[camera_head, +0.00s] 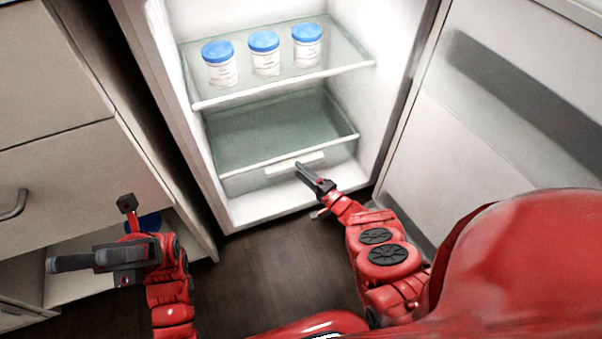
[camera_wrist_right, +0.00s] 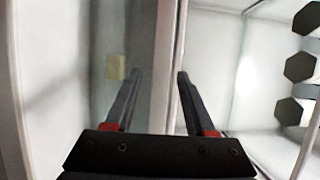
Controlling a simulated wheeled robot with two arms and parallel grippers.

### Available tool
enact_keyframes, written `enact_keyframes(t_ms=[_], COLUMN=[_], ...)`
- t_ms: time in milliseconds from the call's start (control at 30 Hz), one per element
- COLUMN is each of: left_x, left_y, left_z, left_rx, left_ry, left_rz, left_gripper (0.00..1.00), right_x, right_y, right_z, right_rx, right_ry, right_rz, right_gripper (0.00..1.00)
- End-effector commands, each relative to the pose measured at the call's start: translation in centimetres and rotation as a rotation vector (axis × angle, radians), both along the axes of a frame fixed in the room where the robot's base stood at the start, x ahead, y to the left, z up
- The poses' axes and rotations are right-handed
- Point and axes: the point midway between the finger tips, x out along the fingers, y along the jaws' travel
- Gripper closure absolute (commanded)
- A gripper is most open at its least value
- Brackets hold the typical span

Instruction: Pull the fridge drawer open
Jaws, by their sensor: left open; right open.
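The fridge drawer (camera_head: 270,140) is a clear greenish bin low in the open white fridge, with a pale handle (camera_head: 296,164) on its front. It looks pushed in. My right gripper (camera_head: 308,174) is at the handle, pointing into the fridge. In the right wrist view its two fingers (camera_wrist_right: 158,88) are apart, with a white upright bar (camera_wrist_right: 166,60) showing between them. I cannot tell whether the fingers touch it. My left gripper (camera_head: 62,263) is open and empty at the lower left, away from the fridge.
Three white jars with blue lids (camera_head: 264,55) stand on the glass shelf (camera_head: 290,84) above the drawer. The fridge door (camera_head: 490,130) stands open at right. Drawers with a grey handle (camera_head: 14,205) are at left. A blue round thing (camera_head: 149,222) is partly hidden behind my left gripper. Dark floor (camera_head: 270,265) lies in front.

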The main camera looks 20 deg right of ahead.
Motion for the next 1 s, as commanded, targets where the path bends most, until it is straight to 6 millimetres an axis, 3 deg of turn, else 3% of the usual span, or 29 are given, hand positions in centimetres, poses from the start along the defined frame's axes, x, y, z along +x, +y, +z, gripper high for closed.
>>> enact_keyframes(t_ms=[433,733,1000], left_x=[-0.91,-0.92,-0.91], left_y=[0.53,0.54,0.54], left_z=[0.82,0.81,0.80], left_rx=[-0.035,-0.035,-0.034], left_ry=[-0.059,-0.058,-0.059], left_rz=[-0.021,-0.021,-0.020], left_gripper=[0.50,0.50,0.50], right_x=[0.56,0.52,0.47], right_y=[0.25,0.26,0.26], right_z=[0.03,-0.01,-0.11], right_rx=[0.000,0.000,0.000], right_ry=[-0.001,0.000,0.002], right_rz=[0.000,0.000,0.000], right_gripper=[0.45,0.97,1.00])
